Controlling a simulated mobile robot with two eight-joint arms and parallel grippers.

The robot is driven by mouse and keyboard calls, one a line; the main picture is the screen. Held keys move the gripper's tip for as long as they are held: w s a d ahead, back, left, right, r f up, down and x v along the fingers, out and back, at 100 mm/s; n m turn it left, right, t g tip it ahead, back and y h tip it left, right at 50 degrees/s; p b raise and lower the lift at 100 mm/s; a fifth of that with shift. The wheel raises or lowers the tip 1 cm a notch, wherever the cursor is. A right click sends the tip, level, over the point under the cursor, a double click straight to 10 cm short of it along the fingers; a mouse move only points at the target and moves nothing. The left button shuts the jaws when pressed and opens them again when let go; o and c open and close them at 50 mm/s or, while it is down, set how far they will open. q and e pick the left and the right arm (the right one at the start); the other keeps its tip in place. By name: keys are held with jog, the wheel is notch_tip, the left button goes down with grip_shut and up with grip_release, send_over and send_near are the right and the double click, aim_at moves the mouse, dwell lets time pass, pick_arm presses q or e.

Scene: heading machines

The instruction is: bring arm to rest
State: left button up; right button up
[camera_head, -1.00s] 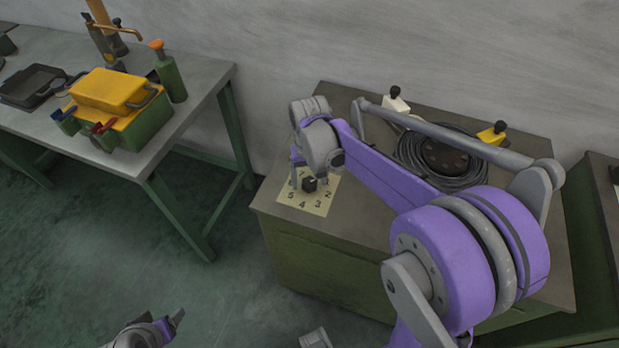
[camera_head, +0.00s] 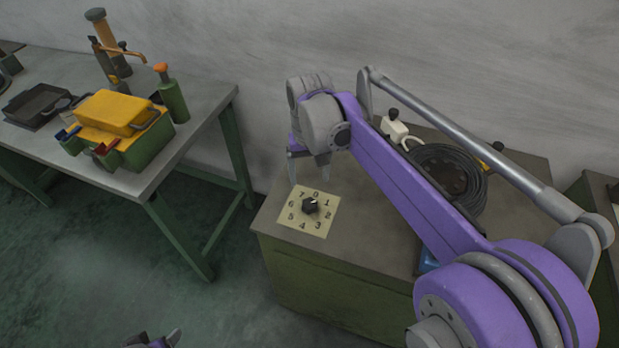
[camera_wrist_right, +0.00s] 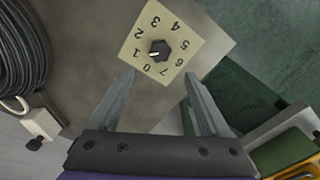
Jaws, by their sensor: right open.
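My right arm (camera_head: 410,190) is purple and grey and reaches over the green machine cabinet (camera_head: 320,285). My right gripper (camera_head: 308,172) is above the cabinet top, just behind the dial plate (camera_head: 293,214) in the head view. The plate is cream with printed numbers and carries a black knob (camera_head: 310,205). In the right wrist view the two fingers (camera_wrist_right: 160,98) are spread with nothing between them. The knob (camera_wrist_right: 160,50) lies beyond the fingertips, apart from them. Only the tip of my left gripper (camera_head: 155,342) shows at the bottom edge.
A coil of black cable (camera_head: 450,178) and a white block with a black knob (camera_head: 394,128) sit on the cabinet behind my arm. At left, a table (camera_head: 205,100) bears a green and yellow toolbox (camera_head: 118,115), a green bottle (camera_head: 172,97) and a black tray (camera_head: 35,105).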

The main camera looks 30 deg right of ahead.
dwell(0.4)
jog(key=s+a+f+n+t, duration=0.2)
jog(key=s+a+f, duration=0.1)
jog(key=s, duration=0.5)
jog(key=s+a+f+n+t+p, duration=0.1)
jog(key=s+a+f+n+t, duration=0.1)
jog(key=s, duration=0.5)
notch_tip(320, 180, down, 2)
jog(key=shift+s+a+f+t, duration=0.15)
jog(key=shift+s+a+t, duration=0.25)
jog(key=shift+a+t, duration=0.5)
